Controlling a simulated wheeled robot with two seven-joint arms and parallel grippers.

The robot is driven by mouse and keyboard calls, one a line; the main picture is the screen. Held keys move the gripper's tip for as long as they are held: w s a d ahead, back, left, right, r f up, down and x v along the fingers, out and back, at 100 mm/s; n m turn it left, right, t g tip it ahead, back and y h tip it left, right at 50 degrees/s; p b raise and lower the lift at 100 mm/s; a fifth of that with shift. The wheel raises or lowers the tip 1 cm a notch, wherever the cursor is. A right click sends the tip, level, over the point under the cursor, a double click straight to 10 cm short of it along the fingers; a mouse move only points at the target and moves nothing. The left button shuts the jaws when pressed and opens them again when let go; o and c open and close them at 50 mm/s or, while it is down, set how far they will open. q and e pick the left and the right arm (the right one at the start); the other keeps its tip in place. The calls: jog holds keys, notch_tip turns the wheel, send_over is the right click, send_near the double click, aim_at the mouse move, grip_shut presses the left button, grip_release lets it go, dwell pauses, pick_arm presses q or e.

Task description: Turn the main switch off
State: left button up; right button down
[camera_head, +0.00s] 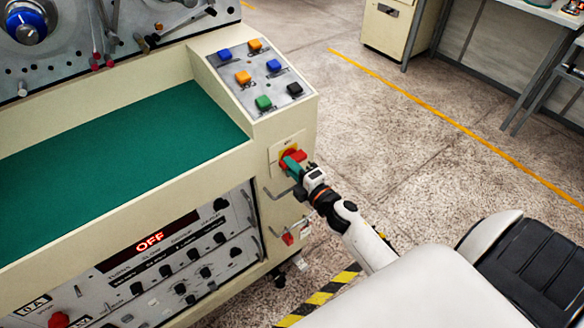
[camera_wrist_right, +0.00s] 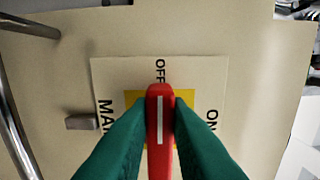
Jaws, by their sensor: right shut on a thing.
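The main switch is a red handle with a white line on a yellow plate, on the end face of the cream machine; it shows in the head view (camera_head: 291,157) and the wrist view (camera_wrist_right: 159,104). In the wrist view the white line points up at the word OFF, with ON to the right. My right gripper (camera_head: 293,166) has its green fingers on both sides of the handle, shut on it; they also show in the wrist view (camera_wrist_right: 160,125). The machine's display (camera_head: 149,243) reads OFF in red. My left gripper is not in view.
A panel of coloured buttons (camera_head: 262,75) sits above the switch. Metal handles (camera_head: 279,191) stick out beside and below the switch. A smaller red switch (camera_head: 288,238) is lower down. The floor right of the machine is open up to a cabinet and desk at the back.

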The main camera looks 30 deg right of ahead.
jog(key=shift+n, duration=0.3)
jog(key=c, duration=1.4)
grip_release()
jog(key=shift+o, duration=0.2)
jog(key=s+b, duration=0.1)
jog(key=s, duration=1.1)
jog(key=shift+d+b, duration=0.3)
jog(key=shift+d, duration=0.15)
